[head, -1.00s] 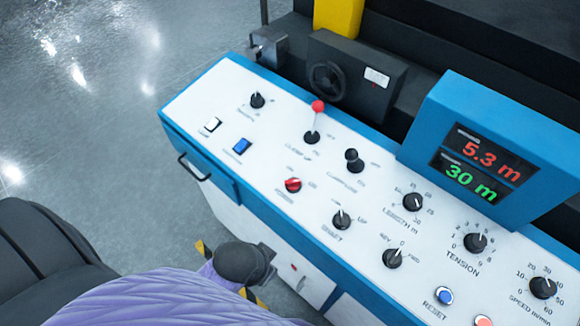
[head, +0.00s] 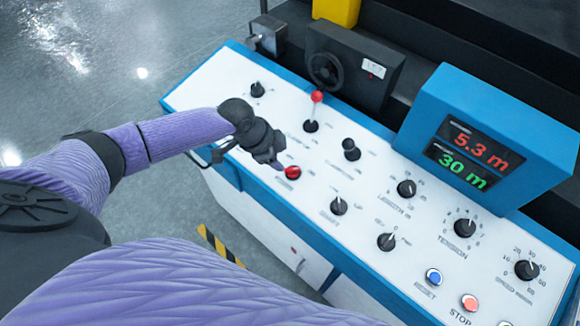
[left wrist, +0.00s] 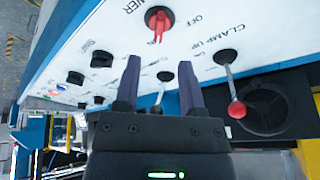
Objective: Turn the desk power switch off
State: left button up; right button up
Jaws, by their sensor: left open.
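The power switch is a red rotary knob (head: 292,172) on the white sloped panel (head: 220,178). In the left wrist view the red knob (left wrist: 158,22) is at the top, its grip bar running down the picture, with the word OFF to its right. My left gripper (head: 279,164) is over the panel just up and left of the knob. In the left wrist view the gripper (left wrist: 160,75) is open, its two dark fingers apart with nothing held; the knob shows beyond their tips. The head view does not show whether they touch. My right gripper does not show.
A red-ball lever (head: 316,97) and a black lever (head: 350,149) stand up behind the knob. Several black knobs, including the shaft knob (head: 339,205), lie to its right. A blue display box (head: 488,120) rises at the right. My left arm covers the panel's left part.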

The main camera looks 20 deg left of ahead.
aim_at(291, 169)
pick_arm(q)
jog(key=b+x, duration=0.2)
jog(key=x, duration=0.4)
jog(key=shift+d+f, duration=0.1)
jog(key=shift+w+d+f, duration=0.2)
jog(key=shift+f, duration=0.35)
grip_shut()
